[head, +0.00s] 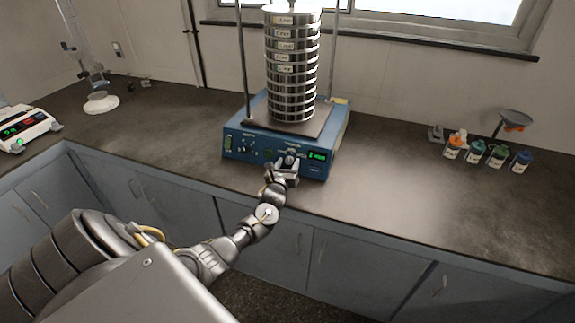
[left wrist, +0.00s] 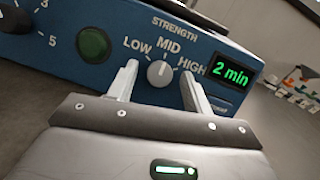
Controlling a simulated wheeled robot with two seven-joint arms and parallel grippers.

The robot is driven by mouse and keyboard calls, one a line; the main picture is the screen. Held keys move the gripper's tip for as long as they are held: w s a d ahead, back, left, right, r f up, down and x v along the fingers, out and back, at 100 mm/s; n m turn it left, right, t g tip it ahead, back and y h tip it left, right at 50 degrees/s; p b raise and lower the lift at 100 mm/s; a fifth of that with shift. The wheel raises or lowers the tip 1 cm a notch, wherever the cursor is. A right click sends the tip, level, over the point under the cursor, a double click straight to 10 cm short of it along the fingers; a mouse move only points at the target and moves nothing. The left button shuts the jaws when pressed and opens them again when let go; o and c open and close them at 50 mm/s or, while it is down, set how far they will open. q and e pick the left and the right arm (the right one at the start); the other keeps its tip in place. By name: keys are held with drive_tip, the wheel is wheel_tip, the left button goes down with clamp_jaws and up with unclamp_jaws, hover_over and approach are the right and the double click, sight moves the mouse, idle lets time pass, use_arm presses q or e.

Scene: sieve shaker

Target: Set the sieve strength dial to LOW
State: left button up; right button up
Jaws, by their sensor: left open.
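The sieve shaker (head: 238,148) is a blue box on the counter with a stack of metal sieves (head: 292,75) on top. Its strength dial (left wrist: 160,73) is a grey knob with LOW at left, MID on top and HIGH at right. The dial's white mark points up toward MID. My left gripper (left wrist: 160,88) is open, with one finger on each side of the dial. I cannot tell whether the fingers touch it. In the head view my left gripper (head: 288,165) is at the shaker's front panel and partly hides the dial. My right gripper is not in view.
A green button (left wrist: 92,45) and a numbered dial (left wrist: 15,18) sit left of the strength dial. A green display (left wrist: 231,75) reads 2 min at right. Several small bottles (head: 476,152) stand at the counter's right, a scale (head: 28,128) at far left. The counter between is clear.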

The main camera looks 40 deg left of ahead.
use_arm(q)
drive_tip(key=shift+c, duration=1)
drive_tip(key=c, duration=0.8)
drive_tip(key=shift+o, duration=0.2)
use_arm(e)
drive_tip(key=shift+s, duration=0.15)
use_arm(q)
drive_tip(key=shift+n, duration=0.4)
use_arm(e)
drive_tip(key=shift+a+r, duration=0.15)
use_arm(q)
drive_tip(key=n+g+y+p, duration=0.1)
drive_tip(key=n, duration=0.2)
drive_tip(key=shift+d+r, duration=0.15)
drive_tip(key=n+p, duration=0.1)
drive_tip(key=n, duration=0.1)
drive_tip(key=n+g+y+p, duration=0.1)
drive_tip(key=n, duration=0.1)
drive_tip(key=shift+r+n+g, duration=0.1)
drive_tip(key=shift+n+g, duration=0.2)
drive_tip(key=shift+w+n+g+p, duration=0.1)
drive_tip(key=shift+n+g+p, duration=0.55)
drive_tip(key=shift+n, duration=0.75)
drive_tip(key=shift+n+g+p, duration=0.35)
drive_tip(key=shift+n+p, duration=0.45)
drive_tip(key=shift+n, duration=0.6)
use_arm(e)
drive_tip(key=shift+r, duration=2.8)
